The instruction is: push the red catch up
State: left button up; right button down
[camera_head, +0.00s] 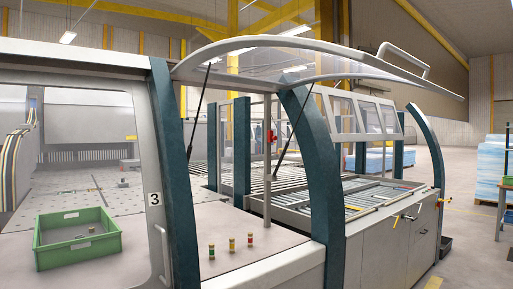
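A small red part (271,137), which looks like the red catch, sits on a thin upright grey post behind the front worktop, near the middle of the view. It is small here, and I cannot tell whether it is up or down. Neither of my grippers shows in the head view, and nothing is seen touching the red part.
A curved clear canopy (300,55) stands raised above the post, between teal frame arms (312,150). Three small coloured cylinders (231,244) stand on the worktop (275,240). A green crate (80,255) is behind the left window.

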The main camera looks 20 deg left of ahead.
aim_at(271, 137)
jog(key=i+l+u, duration=0.1)
jog(key=u, duration=0.3)
jog(key=i+l+u, duration=0.15)
jog(key=u, duration=0.3)
jog(key=i+l+u, duration=0.15)
jog(key=u, duration=0.25)
jog(key=l+u, duration=0.4)
jog(key=i+l+u, duration=0.2)
jog(key=l, duration=0.7)
jog(key=i+l+u, duration=0.2)
jog(key=l, duration=0.7)
jog(key=l+u, duration=0.15)
jog(key=l, duration=0.75)
